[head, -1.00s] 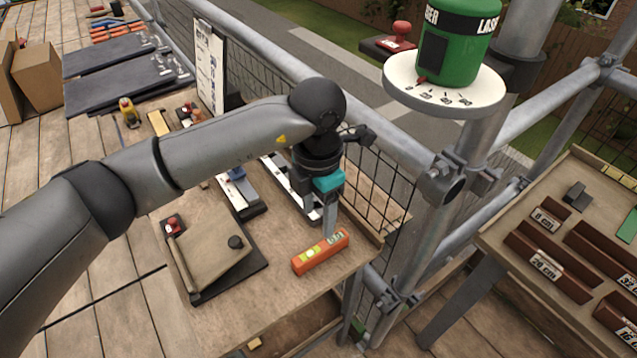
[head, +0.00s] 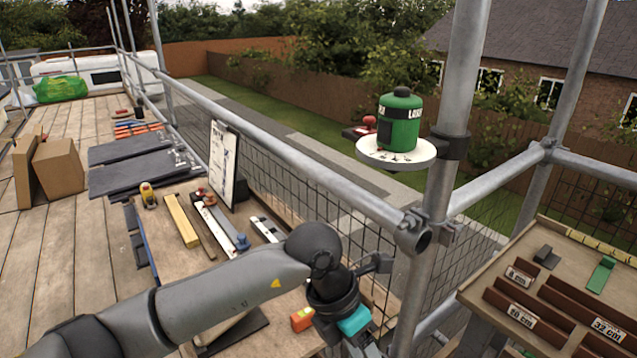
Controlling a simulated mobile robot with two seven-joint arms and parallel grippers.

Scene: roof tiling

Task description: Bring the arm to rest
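My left arm comes in from the lower left in the head view, over the wooden workbench (head: 268,337). My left gripper (head: 364,347) hangs at the bottom edge, with a teal band above it. Its fingertips are cut off by the frame, so whether it is open or shut does not show. A small orange spirit level (head: 302,319) lies on the bench just left of the gripper, partly hidden by it. My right gripper is not in view.
A scaffold post (head: 455,110) and a rail stand close beyond my arm. A green laser (head: 400,122) sits on a round white plate (head: 396,153). A clipboard (head: 223,163) stands at the bench's back. A tray table (head: 555,275) is at right.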

